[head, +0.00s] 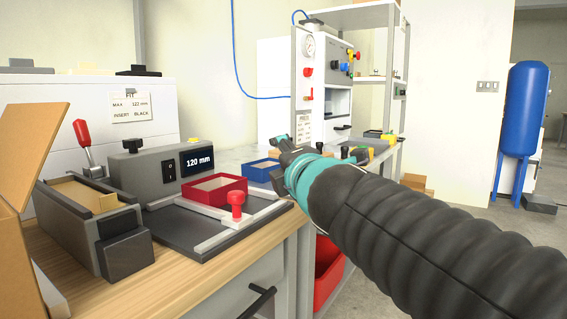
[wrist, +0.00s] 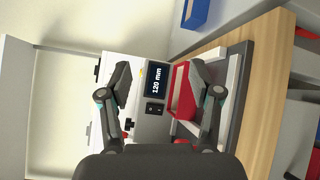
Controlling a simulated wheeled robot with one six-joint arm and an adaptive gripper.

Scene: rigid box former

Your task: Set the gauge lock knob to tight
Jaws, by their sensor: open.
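A red knob (head: 236,203) stands upright on a white slide beside the rail on the dark base plate (head: 178,232); I take it as the gauge lock knob. Its tight or loose setting cannot be read. The grey unit (head: 143,172) behind has a "120 mm" display (head: 198,161), also seen in the wrist view (wrist: 157,82). My gripper (head: 287,148) is open and empty, above and right of the knob in the head view. In the wrist view its fingers (wrist: 160,86) are wide apart before the display; the knob cannot be clearly made out there.
A red open box (head: 214,190) sits behind the knob. A blue tray (head: 262,170) lies farther back. At left are a red-handled lever (head: 82,134), a grey trough (head: 92,222) and a cardboard flap (head: 28,140). The wooden bench front (head: 190,268) is clear.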

